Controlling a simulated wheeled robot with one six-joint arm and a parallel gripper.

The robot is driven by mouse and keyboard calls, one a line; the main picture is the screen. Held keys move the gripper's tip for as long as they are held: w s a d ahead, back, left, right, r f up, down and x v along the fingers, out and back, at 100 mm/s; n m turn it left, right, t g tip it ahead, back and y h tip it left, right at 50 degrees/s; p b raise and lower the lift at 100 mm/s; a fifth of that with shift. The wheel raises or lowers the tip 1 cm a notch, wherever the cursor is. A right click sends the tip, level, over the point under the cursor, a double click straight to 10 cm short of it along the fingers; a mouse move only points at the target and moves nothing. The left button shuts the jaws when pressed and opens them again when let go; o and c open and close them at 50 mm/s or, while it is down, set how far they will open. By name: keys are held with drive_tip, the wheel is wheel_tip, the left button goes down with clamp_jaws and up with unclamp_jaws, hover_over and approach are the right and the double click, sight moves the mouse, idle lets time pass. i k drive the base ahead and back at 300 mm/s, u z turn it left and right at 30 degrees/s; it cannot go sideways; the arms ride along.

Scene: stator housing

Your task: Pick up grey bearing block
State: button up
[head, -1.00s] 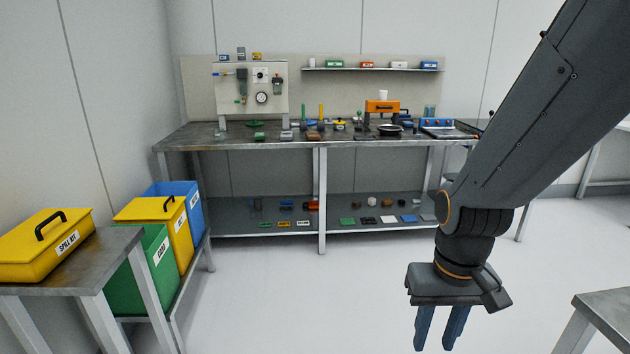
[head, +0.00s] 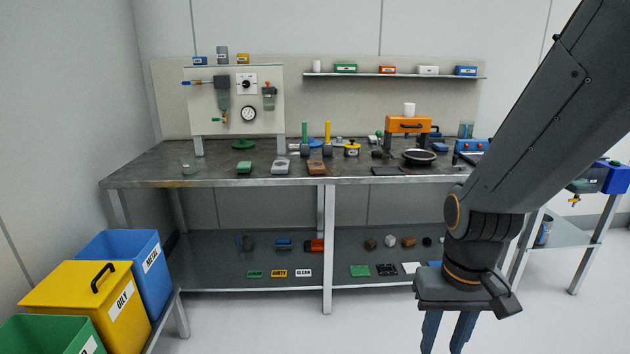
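A small grey block (head: 280,167), which looks like the grey bearing block, lies on the workbench top near the front edge, left of the middle. It sits between a green block (head: 244,167) and a brown-orange block (head: 316,167). My gripper (head: 450,338) hangs pointing down at the lower right, in front of the bench and well apart from the grey block. Its two blue fingers are spread with nothing visible between them; their tips are cut off by the lower picture edge.
The workbench (head: 140,178) carries an orange press (head: 407,124), a black dish (head: 419,157) and several small parts. Its lower shelf (head: 220,279) holds more parts. Yellow (head: 75,295) and blue (head: 125,262) bins stand at the left. Floor before the bench is clear.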

sight(278, 167)
drive_tip(key=i, duration=2.4)
drive_tip(key=u, duration=1)
drive_tip(key=i, duration=0.5)
drive_tip(key=z, duration=0.05)
